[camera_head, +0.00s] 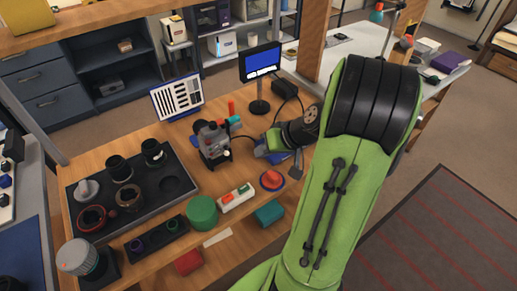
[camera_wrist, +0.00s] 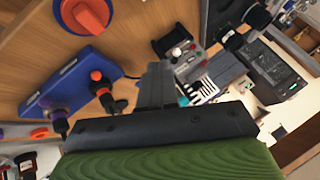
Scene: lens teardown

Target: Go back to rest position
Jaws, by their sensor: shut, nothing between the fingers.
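My green arm reaches in from the bottom right of the head view. My gripper sits low at its far end, over the right part of the wooden bench (camera_head: 150,215). In the wrist view my gripper (camera_wrist: 159,72) shows its two dark fingers pressed together with nothing between them. In the head view the fingertips are hard to make out. The camera body on its stand (camera_head: 213,143) is just left of the gripper. A red knob on a blue base (camera_head: 271,180) lies close in front of it; it also shows at the wrist view's top left (camera_wrist: 86,14).
A dark tray (camera_head: 150,212) with several lens parts fills the bench's left side. A small screen (camera_head: 260,63) and a chart panel (camera_head: 177,97) stand behind. A green cylinder (camera_head: 202,213) and a teal block (camera_head: 269,214) are near the front. A wooden post (camera_head: 310,40) rises behind the arm.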

